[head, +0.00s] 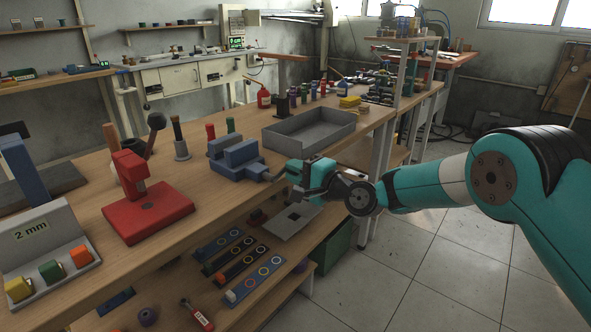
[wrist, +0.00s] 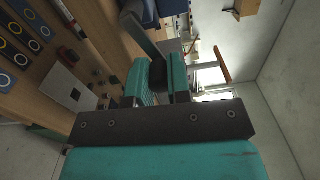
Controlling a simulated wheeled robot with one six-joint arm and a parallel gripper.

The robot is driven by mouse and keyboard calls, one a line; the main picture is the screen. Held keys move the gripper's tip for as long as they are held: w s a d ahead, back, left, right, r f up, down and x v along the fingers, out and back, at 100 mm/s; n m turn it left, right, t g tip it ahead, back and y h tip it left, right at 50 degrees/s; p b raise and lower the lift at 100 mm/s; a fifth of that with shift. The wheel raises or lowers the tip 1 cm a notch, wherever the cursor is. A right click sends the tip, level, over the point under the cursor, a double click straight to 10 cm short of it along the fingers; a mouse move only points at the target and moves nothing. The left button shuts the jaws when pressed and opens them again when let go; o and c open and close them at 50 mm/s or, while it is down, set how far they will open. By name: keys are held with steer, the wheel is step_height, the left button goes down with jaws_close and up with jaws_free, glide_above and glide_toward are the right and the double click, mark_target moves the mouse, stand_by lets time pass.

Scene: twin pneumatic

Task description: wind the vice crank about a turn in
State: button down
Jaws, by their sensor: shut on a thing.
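The blue vice (head: 236,158) stands on the near edge of the wooden workbench, left of my gripper. Its crank (head: 269,177) sticks out from the front toward my gripper. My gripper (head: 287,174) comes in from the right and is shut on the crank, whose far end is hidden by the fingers. In the wrist view my gripper (wrist: 159,80) shows two teal fingers closed around a dark part of the crank (wrist: 158,73). Part of the blue vice (wrist: 172,7) shows at the top edge of that view. The crank's exact angle is hard to tell.
A grey tray (head: 310,131) lies behind the vice. A red stand (head: 148,208) and a grey rack marked 2 mm (head: 45,250) stand to the left. A lower shelf (head: 268,285) holds strips with rings. The floor (head: 440,265) at right is clear.

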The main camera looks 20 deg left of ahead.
steer(key=c, duration=1.1)
jaws_free()
steer(key=shift+a, duration=0.15)
steer(key=shift+s+d, duration=0.1)
steer(key=shift+d, duration=0.55)
steer(key=b+v, duration=0.1)
steer(key=v, duration=1.5)
steer(key=shift+s, duration=0.15)
